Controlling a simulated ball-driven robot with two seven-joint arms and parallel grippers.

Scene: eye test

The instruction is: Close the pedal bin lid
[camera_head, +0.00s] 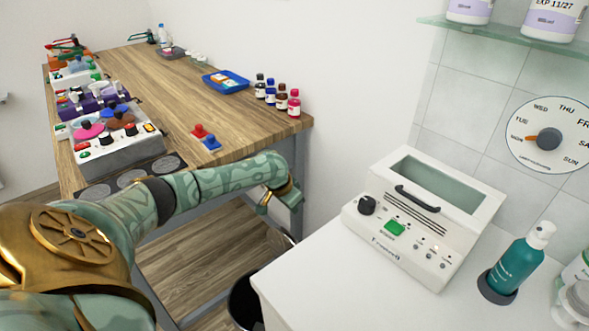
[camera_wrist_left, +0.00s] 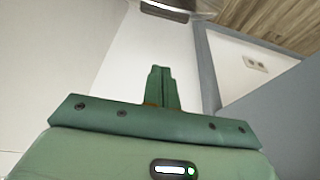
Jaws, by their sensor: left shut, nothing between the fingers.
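The pedal bin (camera_head: 244,303) is a dark round bin on the floor, between the wooden bench and the white counter. The counter hides much of it. A thin curved rim shows above it, but I cannot tell how far the lid is open. In the left wrist view, a shiny rounded metal edge (camera_wrist_left: 180,9) at the top may be part of the bin. My left gripper (camera_head: 263,207) hangs above the bin area, past the bench edge. In the left wrist view its green fingers (camera_wrist_left: 160,72) are together, with nothing between them. My right gripper is out of view.
The wooden bench (camera_head: 190,85) carries a grey control box (camera_head: 118,150), a blue tray (camera_head: 226,81) and several small bottles. The white counter (camera_head: 330,285) holds a white lidded device (camera_head: 425,215) and a teal pump bottle (camera_head: 515,265). A bench leg stands near my gripper.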

